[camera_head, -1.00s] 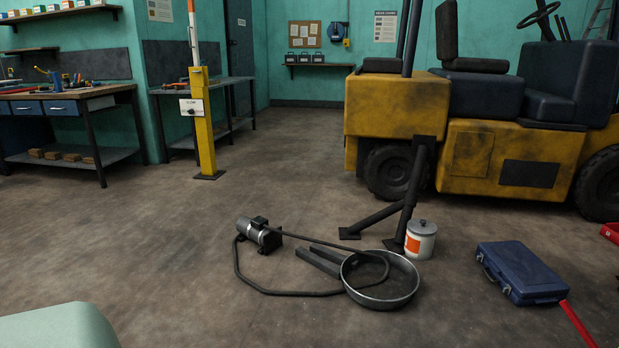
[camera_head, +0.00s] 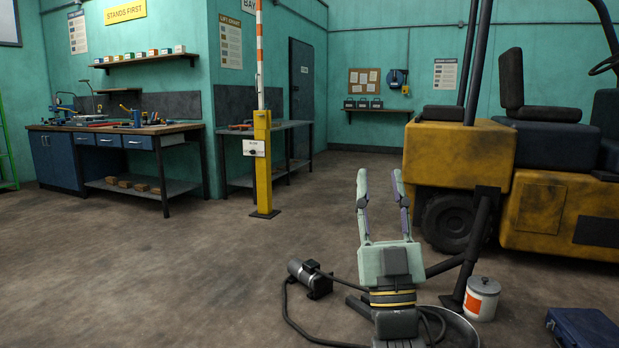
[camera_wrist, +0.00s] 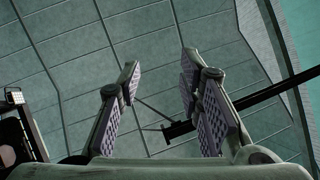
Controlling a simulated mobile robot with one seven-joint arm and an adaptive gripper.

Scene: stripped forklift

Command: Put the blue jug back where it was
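I cannot make out a blue jug in either view. My gripper (camera_head: 380,185) points upward in the middle of the head view, above the floor and in front of the forklift. Its two fingers stand apart with nothing between them. The wrist view also shows the spread fingers of my gripper (camera_wrist: 159,75) against the ceiling. My gripper hides part of the drain pan and hose behind it.
A workbench (camera_head: 120,128) and a side table (camera_head: 290,125) stand at the left, with a yellow post (camera_head: 262,165) before them. Left floor is clear.

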